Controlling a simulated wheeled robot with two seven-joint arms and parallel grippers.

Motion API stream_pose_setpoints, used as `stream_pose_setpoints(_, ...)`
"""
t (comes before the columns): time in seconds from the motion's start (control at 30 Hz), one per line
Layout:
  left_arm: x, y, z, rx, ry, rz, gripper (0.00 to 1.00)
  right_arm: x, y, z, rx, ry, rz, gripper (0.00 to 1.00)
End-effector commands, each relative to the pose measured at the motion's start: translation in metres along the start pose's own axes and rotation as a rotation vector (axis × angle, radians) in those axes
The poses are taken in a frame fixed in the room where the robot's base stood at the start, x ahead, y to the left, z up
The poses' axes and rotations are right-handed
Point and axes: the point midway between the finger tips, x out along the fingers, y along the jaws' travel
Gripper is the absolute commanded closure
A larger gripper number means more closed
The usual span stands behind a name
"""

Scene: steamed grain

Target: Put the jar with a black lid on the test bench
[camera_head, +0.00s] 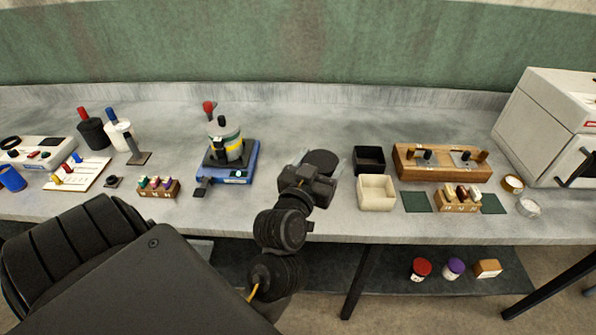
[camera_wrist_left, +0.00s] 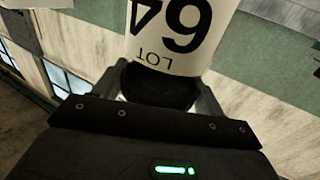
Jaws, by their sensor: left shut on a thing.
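A jar with a black lid (camera_head: 322,160) is at my left gripper (camera_head: 318,172). In the left wrist view the gripper (camera_wrist_left: 163,85) is shut around the black lid (camera_wrist_left: 160,90). The jar's white body (camera_wrist_left: 175,30) extends beyond the fingers, with "64" and "LOT" printed on it. In the head view the lid faces up and hides the body. The test bench (camera_head: 300,118) is the long grey counter; the gripper is over its front middle part. I cannot tell whether the jar touches the bench. My right gripper is not in view.
A blue device (camera_head: 238,172) with a canister stands left of the gripper. Bare bench lies behind the gripper. Coloured-lid jars sit on the lower shelf.

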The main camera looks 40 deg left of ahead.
Motion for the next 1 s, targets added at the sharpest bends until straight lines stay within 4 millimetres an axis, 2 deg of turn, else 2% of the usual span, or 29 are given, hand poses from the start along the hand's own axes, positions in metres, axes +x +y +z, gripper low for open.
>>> stream_pose_setpoints(0.03,0.008,-0.011,0.009,0.02,0.004,0.001,0.71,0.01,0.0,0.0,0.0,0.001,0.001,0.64)
stream_pose_setpoints(0.27,0.034,-0.049,0.026,0.025,0.001,-0.002,0.71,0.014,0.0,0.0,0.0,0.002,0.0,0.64)
stream_pose_setpoints(0.4,0.048,-0.068,0.054,0.022,-0.005,-0.005,0.71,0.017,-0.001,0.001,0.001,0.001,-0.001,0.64)
stream_pose_setpoints(0.5,0.054,-0.078,0.067,0.019,-0.002,-0.005,0.71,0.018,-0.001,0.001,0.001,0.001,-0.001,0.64)
stream_pose_setpoints(0.83,0.061,-0.087,0.079,0.013,0.0,-0.006,0.71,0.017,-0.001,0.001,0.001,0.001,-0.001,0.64)
stream_pose_setpoints(1.0,0.063,-0.091,0.101,0.015,-0.004,-0.005,0.71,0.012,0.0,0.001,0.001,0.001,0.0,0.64)
